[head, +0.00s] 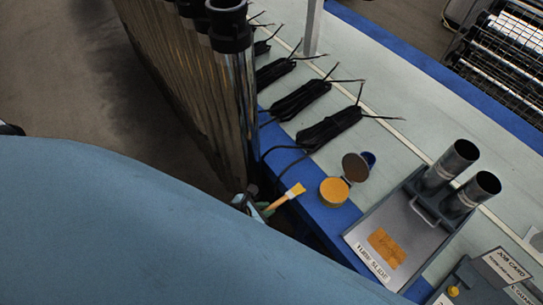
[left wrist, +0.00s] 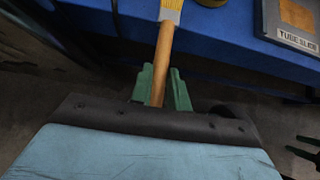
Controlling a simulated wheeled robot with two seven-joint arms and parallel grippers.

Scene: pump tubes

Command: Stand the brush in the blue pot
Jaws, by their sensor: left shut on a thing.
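My left gripper (head: 264,209) is shut on the wooden handle of the brush (head: 284,199), just off the table's blue front edge. In the left wrist view the brush (left wrist: 164,60) stands out from between the green fingers (left wrist: 162,90), with its pale bristles pointing away from the gripper. The bristle end is free and touches nothing that I can see. A small blue thing (head: 370,158), which looks like the blue pot, is on the table, mostly hidden behind a brown round lid (head: 355,167).
An open tin with yellow contents (head: 333,191) stands by the lid, between brush and blue thing. A grey tube slide tray (head: 411,240) with upright tubes is to the right. Tall shiny tubes (head: 232,100) rise at the left. Black cable bundles (head: 330,128) lie behind.

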